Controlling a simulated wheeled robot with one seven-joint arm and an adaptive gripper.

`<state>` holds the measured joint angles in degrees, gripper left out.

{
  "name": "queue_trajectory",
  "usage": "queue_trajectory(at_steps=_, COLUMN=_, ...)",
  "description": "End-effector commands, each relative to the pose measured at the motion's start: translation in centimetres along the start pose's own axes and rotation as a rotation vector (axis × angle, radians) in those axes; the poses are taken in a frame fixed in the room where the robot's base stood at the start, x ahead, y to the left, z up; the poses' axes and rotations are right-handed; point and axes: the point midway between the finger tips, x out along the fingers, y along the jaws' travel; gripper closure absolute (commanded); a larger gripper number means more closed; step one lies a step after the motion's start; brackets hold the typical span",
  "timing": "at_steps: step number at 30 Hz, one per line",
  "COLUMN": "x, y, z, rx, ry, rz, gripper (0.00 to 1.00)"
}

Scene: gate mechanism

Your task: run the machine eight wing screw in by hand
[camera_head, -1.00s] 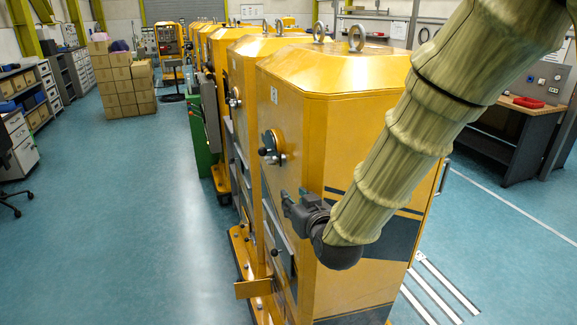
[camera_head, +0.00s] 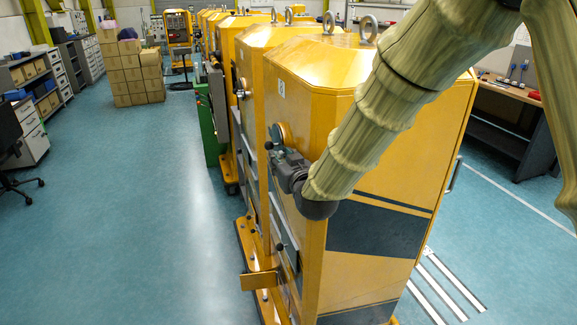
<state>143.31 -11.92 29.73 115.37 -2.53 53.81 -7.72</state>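The nearest yellow machine (camera_head: 345,95) stands in the middle, with a small white label (camera_head: 281,87) too small to read. I cannot confirm that it is machine eight. A round fitting (camera_head: 283,133) sits on its left-facing side. My gripper (camera_head: 271,148) is dark and lies just below and in front of this fitting, with its tips toward the left side of the machine. It covers the lower part of the fitting. The wing screw is not clearly visible. I cannot tell whether the fingers are open, shut or touching anything.
More yellow machines (camera_head: 263,38) stand in a row behind. A yellow plate (camera_head: 260,281) juts out low at the front machine's base. The blue floor (camera_head: 120,220) on the left is clear, with stacked boxes (camera_head: 130,75) farther back.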

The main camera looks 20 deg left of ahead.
Motion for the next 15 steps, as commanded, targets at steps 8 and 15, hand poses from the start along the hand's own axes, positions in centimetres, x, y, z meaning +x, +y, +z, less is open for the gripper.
queue_trajectory(at_steps=8, x=3.0, y=0.2, z=0.1, rx=0.001, ry=0.0, rz=0.002, gripper=0.68)
queue_trajectory(at_steps=15, x=3.7, y=0.2, z=0.0, rx=0.0, ry=0.001, rz=0.002, gripper=0.68)
